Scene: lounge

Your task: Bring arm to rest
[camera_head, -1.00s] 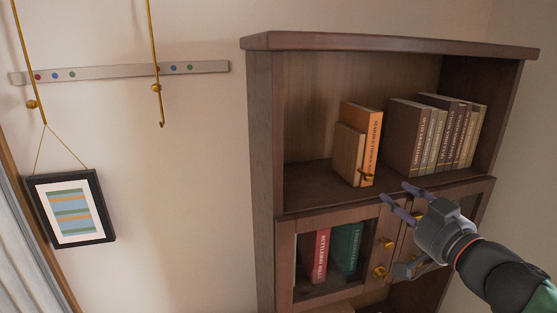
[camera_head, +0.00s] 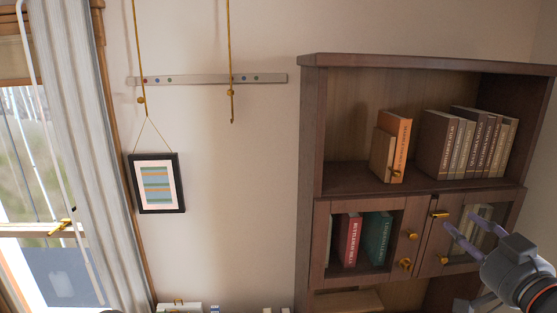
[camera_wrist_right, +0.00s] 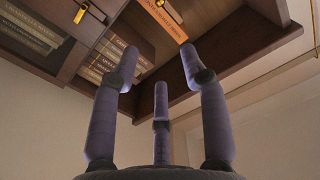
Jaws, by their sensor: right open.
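My right gripper (camera_head: 462,232) is at the lower right of the head view, in front of the cabinet's glass doors. Its fingers are apart and hold nothing. In the right wrist view the gripper's fingers (camera_wrist_right: 158,75) are spread, with empty space between them and the bookcase beyond. The dark wooden bookcase (camera_head: 311,130) stands behind the gripper. My left gripper does not show in any view.
The open shelf holds an orange book (camera_head: 402,135) and a row of brown books (camera_head: 437,145). Brass knobs (camera_head: 405,265) stick out from the doors. A framed picture (camera_head: 157,207) hangs by the curtain (camera_head: 75,120) and window.

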